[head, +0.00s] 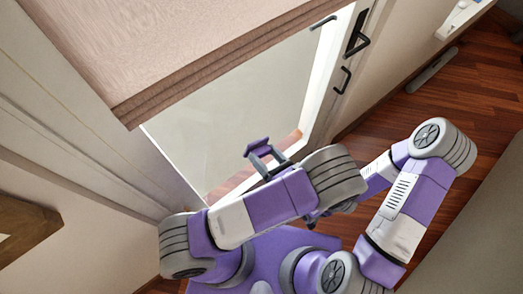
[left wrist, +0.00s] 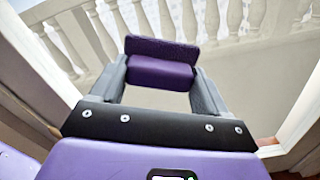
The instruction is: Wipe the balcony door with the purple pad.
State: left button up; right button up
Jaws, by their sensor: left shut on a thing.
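The balcony door (head: 232,122) has a large glass pane in a white frame, tilted in the head view. In the left wrist view its glass fills the view ahead, with a pale balustrade (left wrist: 262,62) beyond. My left gripper (head: 262,156) is in front of the lower part of the glass. It is shut on the purple pad (head: 257,146), which also shows between its grey fingers in the left wrist view (left wrist: 160,50). I cannot tell whether the pad touches the glass. My right arm comes in from the right; its gripper is mostly hidden behind my left arm.
A pinkish blind (head: 180,45) covers the upper part of the door. Black handles (head: 357,32) sit on the frame at its right. Wooden floor (head: 475,90) lies open to the right. A brown wooden object (head: 25,228) is at the lower left.

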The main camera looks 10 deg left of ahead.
pick_arm(q)
jog(key=shift+v, duration=1.5)
